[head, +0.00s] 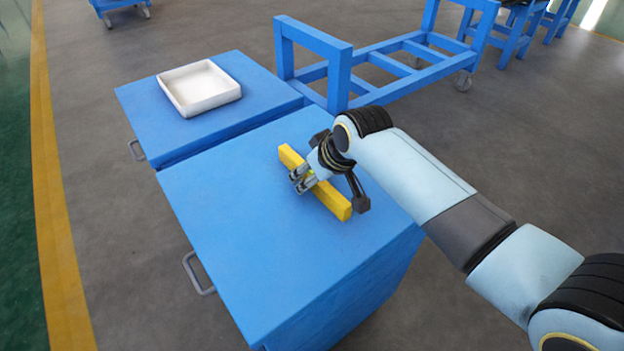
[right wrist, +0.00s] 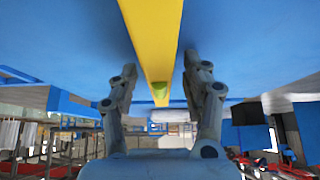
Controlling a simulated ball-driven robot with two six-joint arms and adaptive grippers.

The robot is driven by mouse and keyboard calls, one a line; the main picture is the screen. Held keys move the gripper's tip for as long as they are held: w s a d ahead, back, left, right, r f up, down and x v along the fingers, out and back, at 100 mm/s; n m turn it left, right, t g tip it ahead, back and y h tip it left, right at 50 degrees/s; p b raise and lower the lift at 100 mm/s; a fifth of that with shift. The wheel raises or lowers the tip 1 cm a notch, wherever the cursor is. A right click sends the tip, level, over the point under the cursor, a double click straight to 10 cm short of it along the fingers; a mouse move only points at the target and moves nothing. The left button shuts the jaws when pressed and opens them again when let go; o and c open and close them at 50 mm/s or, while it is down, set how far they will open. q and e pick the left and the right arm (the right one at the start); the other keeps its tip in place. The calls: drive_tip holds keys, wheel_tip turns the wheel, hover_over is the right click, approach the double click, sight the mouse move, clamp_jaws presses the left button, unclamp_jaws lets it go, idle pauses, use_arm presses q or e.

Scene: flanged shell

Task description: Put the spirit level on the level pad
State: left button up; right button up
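The spirit level is a long yellow bar (head: 333,199) over the top of the near blue cabinet, lying at a slant. In the right wrist view the yellow bar (right wrist: 153,35) runs down between my fingers, with a green vial near its end. My right gripper (head: 302,182) is at the bar's middle, with its fingers on either side. In the right wrist view the gripper (right wrist: 160,68) is open, with a narrow gap beside the bar at each fingertip. I cannot pick out a level pad. My left gripper is not in view.
The near blue cabinet top (head: 230,215) is bare to the left and front of the bar. A white open tray (head: 200,104) stands on a second blue cabinet (head: 140,105) behind it. A blue wheeled frame (head: 390,90) stands at the back right.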

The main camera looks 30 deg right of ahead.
clamp_jaws()
drive_tip(key=shift+r, duration=0.1)
